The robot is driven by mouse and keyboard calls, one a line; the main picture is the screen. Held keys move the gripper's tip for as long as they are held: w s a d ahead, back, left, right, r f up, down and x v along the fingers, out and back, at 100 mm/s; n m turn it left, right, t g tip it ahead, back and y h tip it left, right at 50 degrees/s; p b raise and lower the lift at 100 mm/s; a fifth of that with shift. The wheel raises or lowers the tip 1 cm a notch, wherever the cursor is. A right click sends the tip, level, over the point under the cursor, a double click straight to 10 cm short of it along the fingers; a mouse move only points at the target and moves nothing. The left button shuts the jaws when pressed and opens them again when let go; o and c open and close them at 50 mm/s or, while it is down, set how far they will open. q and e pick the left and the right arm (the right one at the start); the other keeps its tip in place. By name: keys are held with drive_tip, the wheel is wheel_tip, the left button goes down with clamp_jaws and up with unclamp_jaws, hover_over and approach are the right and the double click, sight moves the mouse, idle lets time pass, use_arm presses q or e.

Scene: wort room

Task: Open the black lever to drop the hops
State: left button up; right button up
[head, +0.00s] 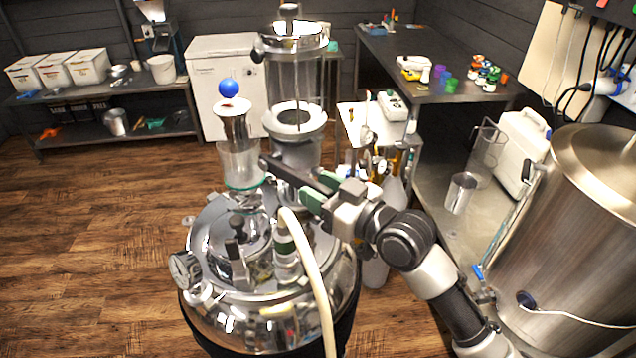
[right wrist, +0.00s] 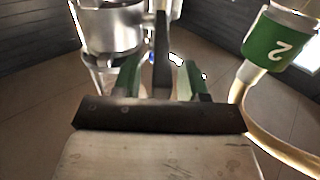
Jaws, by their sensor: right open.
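The black lever (head: 285,172) sticks out from the metal valve section (head: 296,122) below a clear cylinder (head: 293,75) on the steel vessel (head: 225,300). My right gripper (head: 318,190) is open, with its green-padded fingers at the lever's outer end. In the right wrist view the lever (right wrist: 162,55) stands upright between the two green fingers of the right gripper (right wrist: 160,78), with a gap visible on each side. I cannot make out any hops. My left gripper is not in view.
A hose (head: 310,260) with a green band rises from the vessel lid close to my right gripper. A large steel kettle (head: 565,220) is at right. Wooden floor is clear at left.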

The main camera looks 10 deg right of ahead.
drive_tip(key=shift+w+a, duration=0.15)
drive_tip(key=shift+w, duration=0.05)
clamp_jaws()
idle(0.3)
